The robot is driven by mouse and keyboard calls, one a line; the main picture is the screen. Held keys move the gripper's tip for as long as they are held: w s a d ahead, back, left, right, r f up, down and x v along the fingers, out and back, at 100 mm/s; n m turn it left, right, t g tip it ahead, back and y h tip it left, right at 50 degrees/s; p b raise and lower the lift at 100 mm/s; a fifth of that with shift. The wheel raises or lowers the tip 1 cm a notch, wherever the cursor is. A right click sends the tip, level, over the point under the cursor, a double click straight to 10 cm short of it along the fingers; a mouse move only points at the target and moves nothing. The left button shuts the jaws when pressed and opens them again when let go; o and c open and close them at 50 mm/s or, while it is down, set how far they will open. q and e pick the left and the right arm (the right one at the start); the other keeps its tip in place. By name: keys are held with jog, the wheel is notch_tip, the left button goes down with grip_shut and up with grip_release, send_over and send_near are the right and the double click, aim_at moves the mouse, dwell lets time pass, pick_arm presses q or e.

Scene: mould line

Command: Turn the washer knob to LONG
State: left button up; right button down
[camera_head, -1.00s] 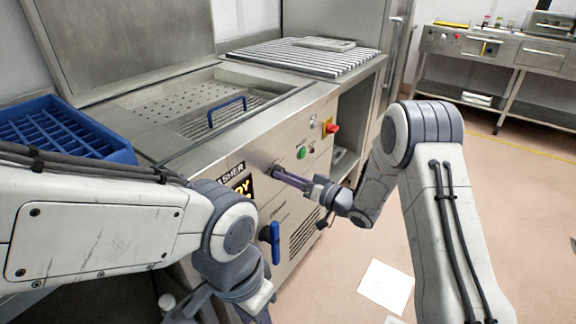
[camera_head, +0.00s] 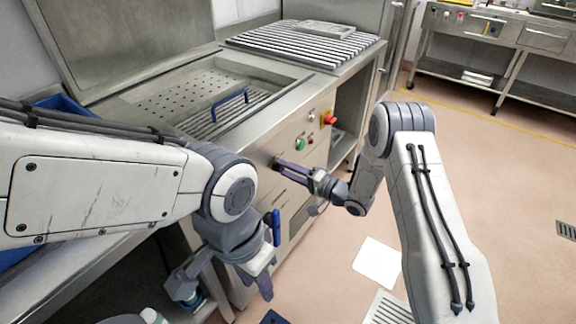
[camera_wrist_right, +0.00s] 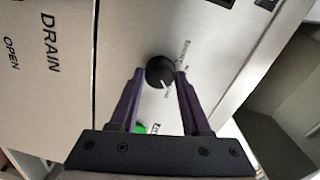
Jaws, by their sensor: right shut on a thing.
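The washer knob (camera_wrist_right: 160,72) is round and black with a white pointer mark. It shows in the right wrist view on the steel front panel. The pointer slants toward the bottom of that picture; the small labels around the knob are too small to read. My right gripper (camera_head: 280,164) reaches the panel from the right. In the wrist view its purple fingers (camera_wrist_right: 158,82) stand on both sides of the knob, shut on it.
A green button (camera_head: 300,144) and a red knob on yellow (camera_head: 328,119) sit above my right gripper. A blue lever (camera_head: 276,228) is below it. DRAIN and OPEN lettering shows in the wrist view.

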jog(key=shift+m+p, duration=0.3)
jog(key=shift+m, duration=0.3)
jog(key=shift+c, duration=1.8)
grip_release()
jog(key=v, duration=1)
jog(key=shift+s+d, duration=0.15)
jog(key=shift+d, duration=0.15)
